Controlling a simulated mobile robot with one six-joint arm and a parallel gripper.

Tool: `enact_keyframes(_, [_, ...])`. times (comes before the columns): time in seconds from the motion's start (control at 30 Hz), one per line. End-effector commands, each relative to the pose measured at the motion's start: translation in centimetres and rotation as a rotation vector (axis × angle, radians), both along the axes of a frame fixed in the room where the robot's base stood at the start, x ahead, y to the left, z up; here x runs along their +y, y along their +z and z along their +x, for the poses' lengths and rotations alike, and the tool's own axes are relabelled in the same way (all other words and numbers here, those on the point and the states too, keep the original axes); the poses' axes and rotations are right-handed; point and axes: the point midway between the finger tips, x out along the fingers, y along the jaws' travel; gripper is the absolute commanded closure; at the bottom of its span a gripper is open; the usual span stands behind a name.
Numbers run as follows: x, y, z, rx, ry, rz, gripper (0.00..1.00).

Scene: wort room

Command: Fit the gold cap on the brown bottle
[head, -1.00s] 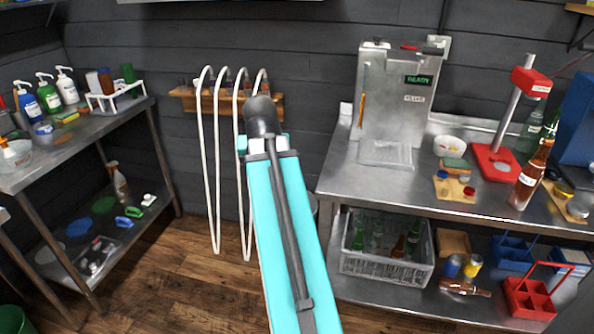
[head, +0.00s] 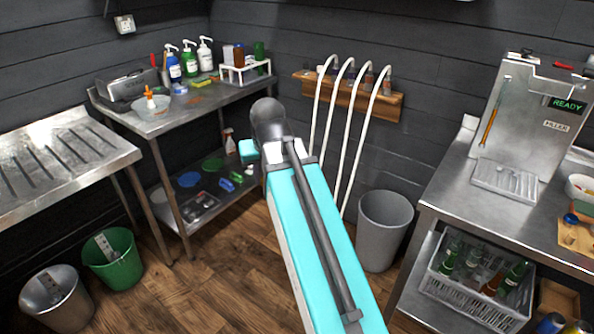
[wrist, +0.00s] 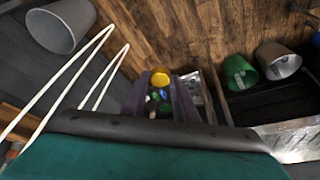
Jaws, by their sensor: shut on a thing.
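My gripper (wrist: 160,88) shows in the wrist view, its dark fingers closed on a round gold cap (wrist: 160,77). The cap is held up in the air, with the floor and the lower shelf beyond it. In the head view my arm hides the gripper and the cap. The labelled brown bottle on the right-hand bench is out of view now.
The steel bench (head: 455,200) with the filler (head: 525,125) is at the right, a crate of bottles (head: 465,300) below. A grey bin (head: 383,230) stands beside it. A shelving table (head: 190,115) and sink unit (head: 60,160) are at left. Floor between is clear.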

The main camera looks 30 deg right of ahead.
Motion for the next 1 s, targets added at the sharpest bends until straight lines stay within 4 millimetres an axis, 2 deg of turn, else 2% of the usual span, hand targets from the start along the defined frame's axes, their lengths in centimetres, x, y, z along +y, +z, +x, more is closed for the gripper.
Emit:
enact_keyframes(0.03, [1.7,-0.1,0.4,0.000,0.034,0.000,0.94])
enact_keyframes(0.2, [6.4,-0.3,1.2,-0.001,0.125,-0.001,0.94])
enact_keyframes(0.4, [9.7,-0.5,1.5,-0.003,0.188,0.000,0.94])
enact_keyframes(0.57, [10.3,-0.5,1.5,-0.003,0.202,0.000,0.94])
enact_keyframes(1.0, [10.3,-0.5,1.5,-0.003,0.202,0.000,0.94])
